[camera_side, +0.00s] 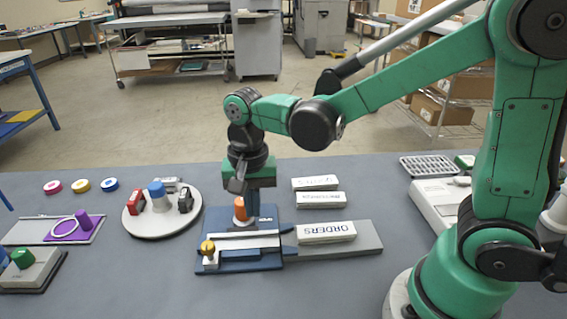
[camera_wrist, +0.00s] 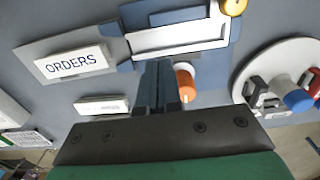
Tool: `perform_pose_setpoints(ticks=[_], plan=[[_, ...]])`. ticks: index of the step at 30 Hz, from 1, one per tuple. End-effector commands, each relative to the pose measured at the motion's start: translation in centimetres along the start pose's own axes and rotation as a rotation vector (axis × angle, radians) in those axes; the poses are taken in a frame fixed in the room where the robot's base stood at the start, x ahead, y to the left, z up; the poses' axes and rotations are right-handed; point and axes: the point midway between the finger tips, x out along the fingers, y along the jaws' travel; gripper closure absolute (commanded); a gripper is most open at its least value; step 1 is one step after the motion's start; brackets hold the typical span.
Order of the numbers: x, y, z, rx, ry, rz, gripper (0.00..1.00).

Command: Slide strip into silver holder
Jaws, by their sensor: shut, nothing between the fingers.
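A white strip lettered ORDERS (camera_side: 327,232) lies on a grey plate (camera_side: 366,240) to the right of a blue base. It also shows in the wrist view (camera_wrist: 76,63). A silver holder (camera_side: 238,242), a long narrow frame with a pale inside, sits on the blue base; the wrist view shows it too (camera_wrist: 180,38). My gripper (camera_side: 253,218) points down over the back of the blue base, beside an orange knob (camera_side: 240,208). In the wrist view its dark fingers (camera_wrist: 158,68) are together and empty, close to the holder's edge. Whether they touch the base is unclear.
Two more lettered white strips (camera_side: 321,199) lie behind ORDERS. A yellow knob (camera_side: 207,247) stands at the holder's left end. A round white tray (camera_side: 133,220) with small coloured items is to the left. A white machine (camera_side: 437,200) stands at right. The front table is clear.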

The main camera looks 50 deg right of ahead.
Motion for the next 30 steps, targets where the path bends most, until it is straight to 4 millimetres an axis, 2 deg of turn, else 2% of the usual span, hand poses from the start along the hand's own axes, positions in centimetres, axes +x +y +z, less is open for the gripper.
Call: perform_pose_setpoints(ticks=[8, 22, 30], plan=[[0.0, -0.3, 0.0, -0.001, 0.000, 0.000, 1.00], [0.0, -2.3, 0.0, -0.001, 0.000, 0.000, 1.00], [0.0, -2.5, 0.0, -0.001, 0.000, 0.000, 1.00]])
